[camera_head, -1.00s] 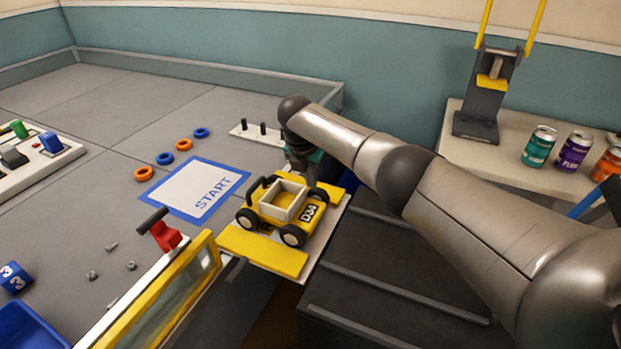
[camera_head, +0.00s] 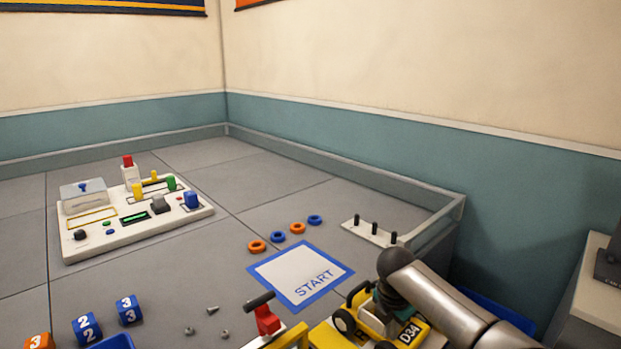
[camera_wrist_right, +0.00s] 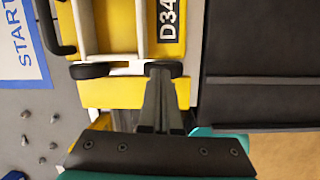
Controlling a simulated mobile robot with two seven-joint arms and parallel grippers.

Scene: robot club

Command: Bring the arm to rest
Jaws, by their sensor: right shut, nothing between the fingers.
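My right arm (camera_head: 450,305) comes in from the lower right of the head view, its wrist over the yellow wheeled robot marked D34 (camera_head: 409,333). The fingers are hidden behind the arm there. In the right wrist view my right gripper (camera_wrist_right: 160,70) is shut and empty. Its fingertips overlap the edge of the yellow robot (camera_wrist_right: 121,28), beside a black wheel; I cannot tell whether they touch it. My left gripper is not in view.
The START mat (camera_head: 298,275) lies on the grey field beside the yellow robot. Blue and orange rings, a pegged strip (camera_head: 369,232) and a control panel (camera_head: 125,233) stand beyond. A red clamp (camera_head: 265,320) is at the front.

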